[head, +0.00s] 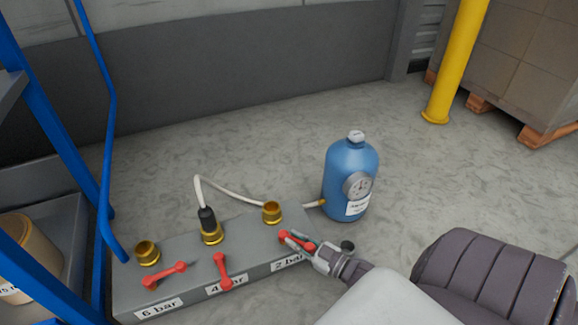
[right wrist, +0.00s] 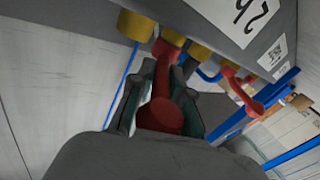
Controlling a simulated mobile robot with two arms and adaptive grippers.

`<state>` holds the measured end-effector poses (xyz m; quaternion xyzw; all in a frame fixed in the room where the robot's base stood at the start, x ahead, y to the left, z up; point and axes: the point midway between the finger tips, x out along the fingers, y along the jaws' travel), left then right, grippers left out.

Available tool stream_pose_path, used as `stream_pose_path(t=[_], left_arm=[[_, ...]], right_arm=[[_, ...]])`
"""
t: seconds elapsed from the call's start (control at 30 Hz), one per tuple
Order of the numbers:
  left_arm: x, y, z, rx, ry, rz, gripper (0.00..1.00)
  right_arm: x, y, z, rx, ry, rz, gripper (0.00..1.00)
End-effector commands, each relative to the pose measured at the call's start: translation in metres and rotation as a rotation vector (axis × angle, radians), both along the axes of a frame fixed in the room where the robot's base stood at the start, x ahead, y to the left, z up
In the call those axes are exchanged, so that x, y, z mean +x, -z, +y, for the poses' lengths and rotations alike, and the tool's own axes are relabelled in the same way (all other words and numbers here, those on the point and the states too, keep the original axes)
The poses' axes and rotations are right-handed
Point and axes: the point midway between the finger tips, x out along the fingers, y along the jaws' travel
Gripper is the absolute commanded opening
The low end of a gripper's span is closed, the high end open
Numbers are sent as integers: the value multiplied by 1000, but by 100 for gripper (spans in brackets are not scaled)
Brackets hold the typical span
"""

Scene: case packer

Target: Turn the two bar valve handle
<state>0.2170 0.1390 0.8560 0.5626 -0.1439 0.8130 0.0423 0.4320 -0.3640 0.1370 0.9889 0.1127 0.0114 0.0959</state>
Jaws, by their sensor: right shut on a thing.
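A grey manifold block (head: 190,241) on the floor carries labels 6 bar, 4 bar and 2 bar, each with a red handle and a brass port. My right gripper (head: 302,245) is shut on the 2 bar valve handle (head: 288,238) at the block's right end. In the right wrist view the red handle (right wrist: 163,95) lies between the dark fingers (right wrist: 160,100). The 4 bar handle (head: 222,270) points roughly front to back, and the 6 bar handle (head: 165,275) lies more sideways. My left gripper is not in view.
A blue gas bottle (head: 350,175) with a gauge stands behind the block's right end. A white hose (head: 235,190) runs from a black plug (head: 207,218) in the middle port. A blue-framed rack (head: 45,130) stands left; a yellow post (head: 455,60) stands back right.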

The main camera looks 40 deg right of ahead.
Motion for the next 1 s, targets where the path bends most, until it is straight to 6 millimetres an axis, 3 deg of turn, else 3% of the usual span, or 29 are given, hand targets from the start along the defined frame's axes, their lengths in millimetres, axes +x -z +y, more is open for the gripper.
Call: stream_pose_path(t=[0.43,0.47,0.57,0.87,1.0], left_arm=[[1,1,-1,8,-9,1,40],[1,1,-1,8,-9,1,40],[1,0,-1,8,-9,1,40],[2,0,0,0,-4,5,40],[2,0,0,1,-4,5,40]], right_arm=[[-3,2,-2,-3,-6,4,0],[-3,2,-2,-3,-6,4,22],[-3,1,-2,-3,-5,4,39],[-2,1,-2,-1,-6,2,41],[-13,2,-4,-2,-5,5,41]])
